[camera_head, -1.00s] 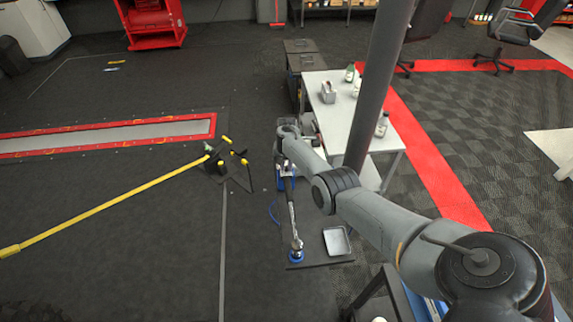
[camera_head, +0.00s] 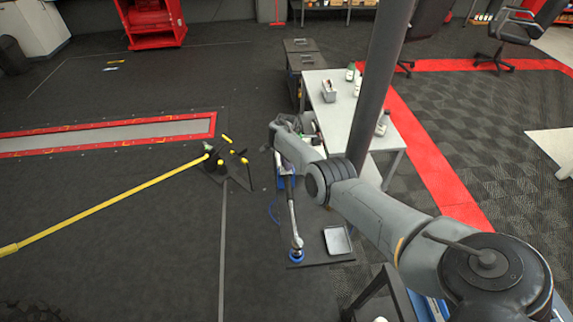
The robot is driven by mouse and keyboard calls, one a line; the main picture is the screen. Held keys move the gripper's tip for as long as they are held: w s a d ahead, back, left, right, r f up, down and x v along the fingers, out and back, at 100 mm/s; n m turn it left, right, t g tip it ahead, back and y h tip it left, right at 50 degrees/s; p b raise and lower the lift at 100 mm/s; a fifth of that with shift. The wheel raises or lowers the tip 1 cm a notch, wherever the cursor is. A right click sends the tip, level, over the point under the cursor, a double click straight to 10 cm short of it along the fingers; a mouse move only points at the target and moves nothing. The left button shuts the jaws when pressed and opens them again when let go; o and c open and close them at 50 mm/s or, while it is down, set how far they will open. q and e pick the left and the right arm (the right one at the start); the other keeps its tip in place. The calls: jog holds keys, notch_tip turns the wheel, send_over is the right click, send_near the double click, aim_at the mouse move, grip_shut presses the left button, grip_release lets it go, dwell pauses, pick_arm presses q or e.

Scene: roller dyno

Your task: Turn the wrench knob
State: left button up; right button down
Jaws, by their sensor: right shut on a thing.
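A long metal wrench (camera_head: 293,215) lies on a dark mat, its near end on a round blue piece (camera_head: 296,256). My right arm comes in from the right, and its wrist bends down over the wrench's far end. My right gripper (camera_head: 283,171) is small and partly hidden by my own arm; it is shut on the wrench's far end. I cannot make out a separate knob on the wrench. My left gripper is not in view.
A metal tray (camera_head: 337,241) lies right of the wrench. A white table (camera_head: 341,115) with bottles stands behind my arm. A yellow bar (camera_head: 110,203) and black-and-yellow stands (camera_head: 220,165) are at left.

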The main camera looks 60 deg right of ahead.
jog(key=shift+m, duration=0.4)
jog(key=c, duration=1)
grip_release()
jog(key=shift+c, duration=0.2)
notch_tip(320, 180, up, 11)
jog(key=p, duration=0.5)
jog(key=shift+f, duration=0.1)
